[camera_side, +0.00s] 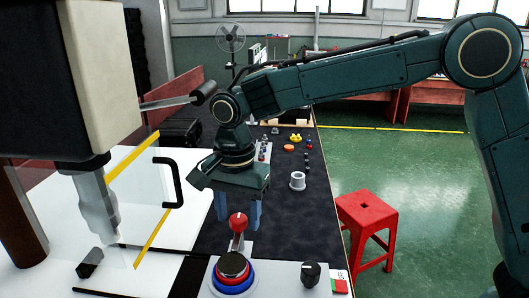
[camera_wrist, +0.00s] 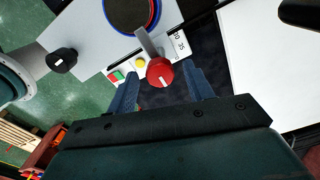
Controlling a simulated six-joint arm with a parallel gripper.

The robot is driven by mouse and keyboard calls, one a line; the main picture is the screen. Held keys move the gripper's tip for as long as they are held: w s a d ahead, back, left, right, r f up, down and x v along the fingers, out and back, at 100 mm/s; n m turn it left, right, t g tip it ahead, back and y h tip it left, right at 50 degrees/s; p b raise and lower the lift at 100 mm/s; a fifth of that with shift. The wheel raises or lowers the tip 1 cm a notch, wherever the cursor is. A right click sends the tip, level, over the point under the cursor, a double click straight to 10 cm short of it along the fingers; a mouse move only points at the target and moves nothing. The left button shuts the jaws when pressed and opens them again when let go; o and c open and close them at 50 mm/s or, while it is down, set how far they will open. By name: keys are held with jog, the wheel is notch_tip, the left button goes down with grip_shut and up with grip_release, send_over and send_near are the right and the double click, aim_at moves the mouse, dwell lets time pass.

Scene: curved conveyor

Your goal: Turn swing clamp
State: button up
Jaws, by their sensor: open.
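The swing clamp (camera_side: 238,221) appears as a red round knob with a white mark and a grey arm, standing at the back of a round dark disc (camera_side: 233,265) with red and blue rings. In the wrist view the red knob (camera_wrist: 160,73) shows with its grey arm reaching to the disc's edge (camera_wrist: 131,14). My gripper (camera_side: 237,214) is open and points down at the clamp. In the wrist view its two blue fingers (camera_wrist: 159,80) are spread on either side of the knob, with a gap on both sides. I cannot tell the exact height of the fingertips against the knob.
A black dial knob (camera_side: 311,273) and a red-green switch (camera_side: 339,283) sit right of the disc. A white panel with a black handle (camera_side: 172,183) and a machine spindle (camera_side: 97,200) stand left.

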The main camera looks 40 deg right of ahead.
aim_at(238, 218)
jog(key=shift+r, duration=3.75)
jog(key=shift+d, duration=0.15)
jog(key=shift+s+d+r, duration=0.1)
jog(key=shift+d+r, duration=0.1)
jog(key=s+d+r+n+t, duration=0.25)
jog(key=s+d+r, duration=0.2)
jog(key=d, duration=0.35)
jog(key=s+d+f+n+t, duration=0.1)
jog(key=s+d+n, duration=0.4)
jog(key=s, duration=0.5)
jog(key=s+d+f+n+t, duration=0.2)
jog(key=s+d+f+n, duration=0.2)
jog(key=s+d, duration=0.4)
jog(key=shift+s+d+f+n, duration=0.3)
jog(key=shift+s+f+n, duration=0.05)
jog(key=shift+s, duration=0.8)
